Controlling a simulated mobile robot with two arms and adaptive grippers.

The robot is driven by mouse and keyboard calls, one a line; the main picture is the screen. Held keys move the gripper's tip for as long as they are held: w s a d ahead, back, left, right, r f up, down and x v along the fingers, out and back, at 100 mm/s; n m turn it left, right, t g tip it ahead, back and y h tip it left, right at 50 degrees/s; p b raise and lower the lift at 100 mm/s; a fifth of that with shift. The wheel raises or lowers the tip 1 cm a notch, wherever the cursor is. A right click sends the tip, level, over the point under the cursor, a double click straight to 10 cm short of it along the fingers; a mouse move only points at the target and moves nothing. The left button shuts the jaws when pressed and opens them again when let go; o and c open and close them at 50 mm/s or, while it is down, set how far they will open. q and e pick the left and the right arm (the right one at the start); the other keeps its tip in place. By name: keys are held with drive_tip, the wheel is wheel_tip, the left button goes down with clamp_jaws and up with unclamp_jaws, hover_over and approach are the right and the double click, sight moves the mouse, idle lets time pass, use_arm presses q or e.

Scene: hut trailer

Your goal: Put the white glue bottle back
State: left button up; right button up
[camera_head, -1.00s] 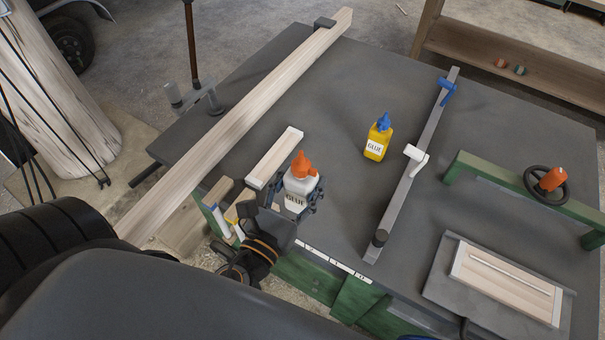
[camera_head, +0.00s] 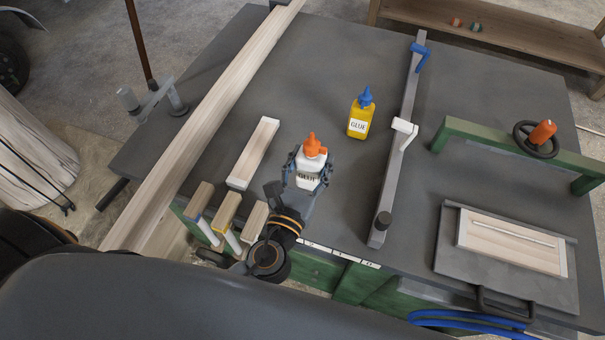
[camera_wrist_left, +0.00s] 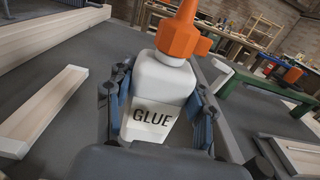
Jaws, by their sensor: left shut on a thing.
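The white glue bottle (camera_head: 312,166) has an orange cap and a GLUE label, and it stands upright at the front part of the dark workbench (camera_head: 330,75). My left gripper (camera_head: 307,178) is shut on its body from the near side. In the left wrist view the white glue bottle (camera_wrist_left: 158,92) fills the middle, with a finger of my left gripper (camera_wrist_left: 156,118) on each side. Whether its base touches the bench is hidden. A yellow glue bottle (camera_head: 359,118) with a blue cap stands farther back and to the right. My right gripper is not in view.
A short wood block (camera_head: 253,152) lies left of the white bottle, and a long plank (camera_head: 205,120) beyond it. A grey bar clamp (camera_head: 393,175) lies to the right. A green frame clamp (camera_head: 490,135) and a wood panel on a board (camera_head: 450,265) are farther right. Bare bench surrounds the yellow bottle.

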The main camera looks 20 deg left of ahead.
sight(303, 170)
use_arm(q)
drive_tip(key=shift+w+a+f+b, duration=0.2)
drive_tip(key=shift+a+f, duration=0.05)
drive_tip(key=shift+f, duration=0.25)
drive_tip(key=shift+w+a+f+b, duration=0.2)
drive_tip(key=shift+f, duration=0.25)
drive_tip(key=shift+w+a+f+b, duration=0.3)
drive_tip(key=shift+a+f+b, duration=0.1)
drive_tip(key=shift+a+f, duration=0.1)
drive_tip(key=f+b, duration=0.3)
drive_tip(key=b, duration=0.1)
drive_tip(key=shift+w+a+f, duration=0.2)
drive_tip(key=shift+f, duration=0.2)
drive_tip(key=shift+r, duration=0.1)
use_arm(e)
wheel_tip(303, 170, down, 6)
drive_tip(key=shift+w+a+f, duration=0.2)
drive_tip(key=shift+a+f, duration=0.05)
use_arm(q)
drive_tip(key=o, duration=1.6)
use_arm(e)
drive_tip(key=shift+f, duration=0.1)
